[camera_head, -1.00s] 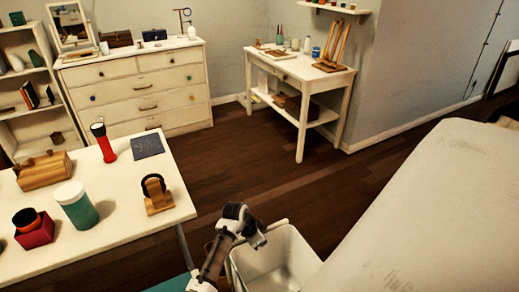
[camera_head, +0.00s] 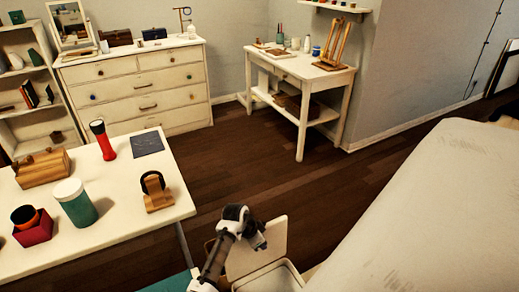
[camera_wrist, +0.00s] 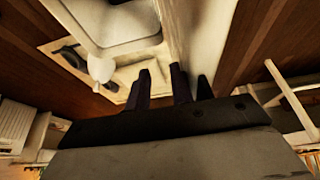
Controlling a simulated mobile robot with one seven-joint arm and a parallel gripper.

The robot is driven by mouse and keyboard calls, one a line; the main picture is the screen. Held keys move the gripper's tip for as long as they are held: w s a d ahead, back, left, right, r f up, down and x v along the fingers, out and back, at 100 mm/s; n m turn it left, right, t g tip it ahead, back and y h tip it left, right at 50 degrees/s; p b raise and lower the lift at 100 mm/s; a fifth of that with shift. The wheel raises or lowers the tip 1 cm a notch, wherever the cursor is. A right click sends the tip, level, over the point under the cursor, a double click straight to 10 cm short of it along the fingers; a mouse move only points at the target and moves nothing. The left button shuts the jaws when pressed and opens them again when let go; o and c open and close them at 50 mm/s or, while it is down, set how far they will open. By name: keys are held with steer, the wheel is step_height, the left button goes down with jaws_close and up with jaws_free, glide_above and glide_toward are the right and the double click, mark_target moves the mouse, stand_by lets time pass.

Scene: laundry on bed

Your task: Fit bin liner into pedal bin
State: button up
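The pedal bin is at the bottom centre of the head view, with its pale lid (camera_head: 268,246) standing upright. Below the lid is a white rounded rim (camera_head: 292,270), which looks like the liner's rim within the bin. How deep the liner sits is cut off by the frame. In the wrist view, a pale rounded container rim (camera_wrist: 135,44) shows at the top. My gripper (camera_head: 258,240) is in front of the lid, above the rim. In the wrist view its dark fingers (camera_wrist: 161,82) stand apart with no object clearly between them.
A white table (camera_head: 120,222) at left holds a red torch (camera_head: 103,141), a green jar (camera_head: 75,203) and a wooden stand (camera_head: 156,192). The bed (camera_head: 430,220) lies close on the right. Dark wooden floor (camera_head: 250,170) is clear beyond the bin.

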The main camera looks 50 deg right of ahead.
steer(key=shift+w, duration=0.1)
steer(key=b+v, duration=0.1)
steer(key=v, duration=1.3)
steer(key=shift+f, duration=0.1)
